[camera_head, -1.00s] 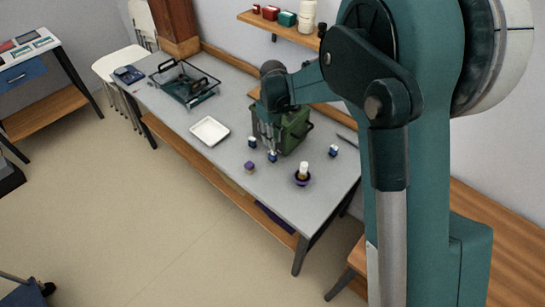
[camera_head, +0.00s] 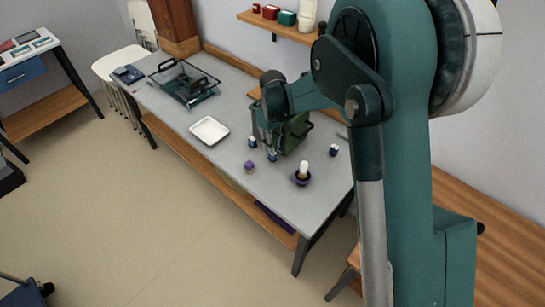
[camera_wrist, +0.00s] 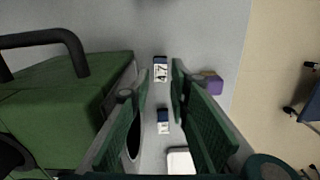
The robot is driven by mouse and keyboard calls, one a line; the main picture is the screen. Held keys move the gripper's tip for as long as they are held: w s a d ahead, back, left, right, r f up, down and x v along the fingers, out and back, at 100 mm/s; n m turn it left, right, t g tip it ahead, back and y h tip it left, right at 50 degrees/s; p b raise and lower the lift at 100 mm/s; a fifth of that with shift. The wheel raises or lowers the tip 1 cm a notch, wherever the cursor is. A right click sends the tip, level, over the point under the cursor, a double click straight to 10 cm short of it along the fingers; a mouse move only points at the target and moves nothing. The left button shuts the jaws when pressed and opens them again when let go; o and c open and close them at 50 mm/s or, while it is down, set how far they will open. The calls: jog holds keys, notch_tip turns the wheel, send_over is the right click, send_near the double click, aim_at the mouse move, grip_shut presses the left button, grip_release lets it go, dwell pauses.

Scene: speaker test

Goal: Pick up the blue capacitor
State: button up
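A small blue and white capacitor (camera_head: 272,157) stands on the grey table just below my gripper (camera_head: 266,147). In the wrist view this capacitor (camera_wrist: 160,70), with a "47" marking, lies between the fingertips of my gripper (camera_wrist: 161,73). The fingers are apart, with table showing on both sides of it, so the gripper is open and empty. A similar blue and white capacitor (camera_head: 252,141) stands to the left and also shows further down in the wrist view (camera_wrist: 163,122). A third similar piece (camera_head: 333,150) stands to the right.
A green toolbox (camera_head: 297,132) with a dark handle stands close beside my gripper.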

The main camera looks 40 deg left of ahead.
jog(key=shift+f+b, duration=0.3)
jog(key=shift+f, duration=1.7)
jog(key=c, duration=0.6)
